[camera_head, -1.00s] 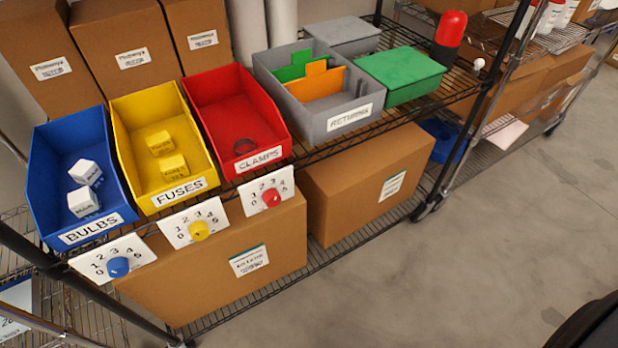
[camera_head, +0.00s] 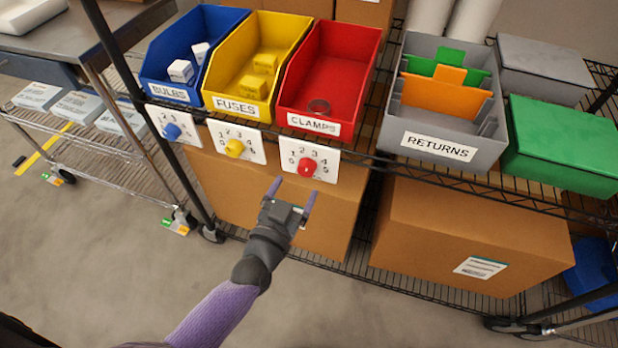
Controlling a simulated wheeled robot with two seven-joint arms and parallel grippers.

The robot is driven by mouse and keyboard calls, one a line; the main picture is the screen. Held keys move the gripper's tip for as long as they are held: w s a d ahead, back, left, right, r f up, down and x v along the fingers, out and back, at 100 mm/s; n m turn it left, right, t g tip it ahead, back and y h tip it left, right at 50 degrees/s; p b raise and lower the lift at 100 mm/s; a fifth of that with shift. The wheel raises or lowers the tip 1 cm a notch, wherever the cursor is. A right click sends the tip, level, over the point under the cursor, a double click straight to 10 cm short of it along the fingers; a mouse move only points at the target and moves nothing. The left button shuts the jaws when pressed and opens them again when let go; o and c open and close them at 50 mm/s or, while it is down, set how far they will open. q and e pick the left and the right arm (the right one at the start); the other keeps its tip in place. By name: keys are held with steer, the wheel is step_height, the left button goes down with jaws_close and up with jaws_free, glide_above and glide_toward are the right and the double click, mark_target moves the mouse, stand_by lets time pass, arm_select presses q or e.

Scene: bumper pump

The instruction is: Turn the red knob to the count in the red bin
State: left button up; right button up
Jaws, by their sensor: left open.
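The red bin (camera_head: 340,66) stands on the shelf with the label CLAMPS. Below the bin hangs a white dial plate (camera_head: 328,165) with numbers around the red knob (camera_head: 307,168). Which number the knob points to is too small to tell. My left gripper (camera_head: 292,192) is open and empty, its two purple fingers pointing up toward the dial, just below and left of the red knob and apart from it in the picture. My right gripper is not in view.
The yellow FUSES bin (camera_head: 281,32) and blue BULBS bin (camera_head: 165,53) stand left, with a yellow knob (camera_head: 235,148) and a blue knob (camera_head: 172,131) below. The grey RETURNS bin (camera_head: 408,122) stands right. Cardboard boxes (camera_head: 460,225) fill the lower shelf. Floor in front is clear.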

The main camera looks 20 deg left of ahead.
mark_target(304, 173)
arm_select(q)
steer(key=w, duration=0.2)
steer(key=w+b, duration=0.1)
steer(key=w, duration=0.1)
steer(key=shift+w+d, duration=0.2)
steer(key=shift+w, duration=0.05)
steer(key=shift+f, duration=0.1)
jaws_close()
